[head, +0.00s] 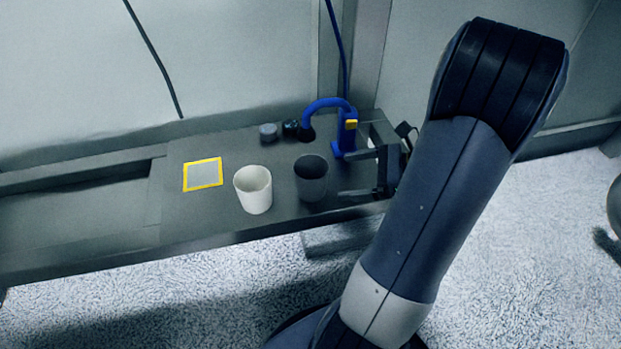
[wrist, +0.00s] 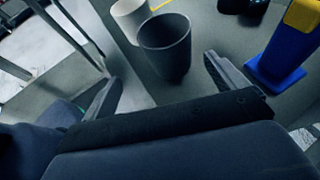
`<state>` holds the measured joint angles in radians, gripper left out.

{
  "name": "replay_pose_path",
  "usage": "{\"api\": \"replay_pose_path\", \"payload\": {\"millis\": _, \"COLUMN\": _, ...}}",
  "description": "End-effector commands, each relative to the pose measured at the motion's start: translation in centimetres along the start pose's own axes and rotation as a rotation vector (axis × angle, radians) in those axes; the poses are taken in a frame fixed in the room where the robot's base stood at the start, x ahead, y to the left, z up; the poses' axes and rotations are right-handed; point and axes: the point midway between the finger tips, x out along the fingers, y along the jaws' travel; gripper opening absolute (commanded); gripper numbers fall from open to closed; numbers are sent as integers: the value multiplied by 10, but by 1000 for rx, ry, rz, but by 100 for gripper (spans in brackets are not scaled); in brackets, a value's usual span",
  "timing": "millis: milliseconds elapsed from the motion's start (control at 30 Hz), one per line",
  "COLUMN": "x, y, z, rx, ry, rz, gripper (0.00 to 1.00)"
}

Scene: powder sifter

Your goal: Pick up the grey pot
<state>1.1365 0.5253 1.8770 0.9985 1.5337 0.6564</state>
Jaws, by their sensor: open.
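The grey pot (head: 311,178) is a dark, open-topped cup standing upright on the grey bench, right of a white pot. My gripper (head: 343,174) is open beside it on the right, its fingers pointing left towards the pot. In the wrist view the grey pot (wrist: 167,50) stands just beyond and between the two spread fingertips of my gripper (wrist: 160,78). The pot appears apart from both fingers.
The white pot (head: 253,189) stands close to the grey pot's left. A blue hooked stand (head: 343,133) is close behind my gripper. A small dark jar (head: 268,132) and a yellow-framed square (head: 202,174) lie farther off. The bench's left part is clear.

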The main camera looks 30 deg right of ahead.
Motion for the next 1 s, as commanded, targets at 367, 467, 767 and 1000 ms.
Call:
{"api": "replay_pose_path", "payload": {"millis": 367, "x": 46, "y": -3, "z": -3, "rx": 11, "ry": -12, "rz": -8, "gripper": 92}}
{"api": "replay_pose_path", "payload": {"millis": 467, "x": 53, "y": -4, "z": -2, "rx": 12, "ry": -11, "rz": -10, "gripper": 92}}
{"api": "replay_pose_path", "payload": {"millis": 767, "x": 87, "y": -11, "z": -4, "rx": 9, "ry": -11, "rz": -6, "gripper": 92}}
{"api": "replay_pose_path", "payload": {"millis": 1000, "x": 106, "y": -11, "z": -2, "rx": 11, "ry": -10, "rz": -9, "gripper": 92}}
